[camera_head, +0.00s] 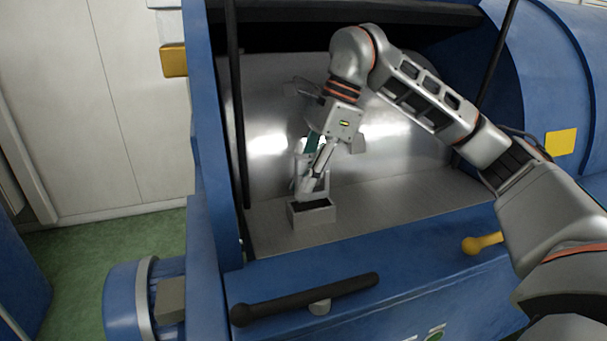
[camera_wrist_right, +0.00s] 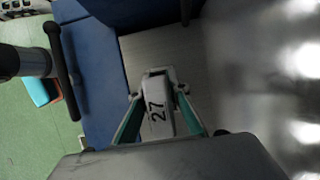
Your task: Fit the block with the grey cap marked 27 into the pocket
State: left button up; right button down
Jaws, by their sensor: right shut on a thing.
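The block with the grey cap marked 27 (camera_wrist_right: 157,105) is between the fingers of my right gripper (camera_wrist_right: 157,98) in the wrist view, with the number facing the camera. In the head view my right gripper (camera_head: 311,184) points down inside the machine's opening, shut on the block, which is hard to make out there. A small light grey holder with a dark opening in its top, apparently the pocket (camera_head: 298,218), stands on the metal ledge just below the fingertips. I cannot tell whether the block's lower end touches or enters it. My left gripper is out of view.
The blue machine housing (camera_head: 206,150) borders the opening on the left. A shiny curved metal wall (camera_head: 270,110) stands behind the ledge (camera_head: 400,205). A black handle bar (camera_head: 300,299) runs along the front. The ledge right of the holder is clear.

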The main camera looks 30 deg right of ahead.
jog(key=shift+f, duration=0.1)
jog(key=shift+f+b, duration=0.4)
jog(key=shift+f, duration=0.55)
dwell(0.4)
jog(key=c, duration=1.8)
grip_release()
jog(key=shift+c, duration=0.2)
jog(key=shift+f, duration=0.1)
jog(key=v, duration=1.2)
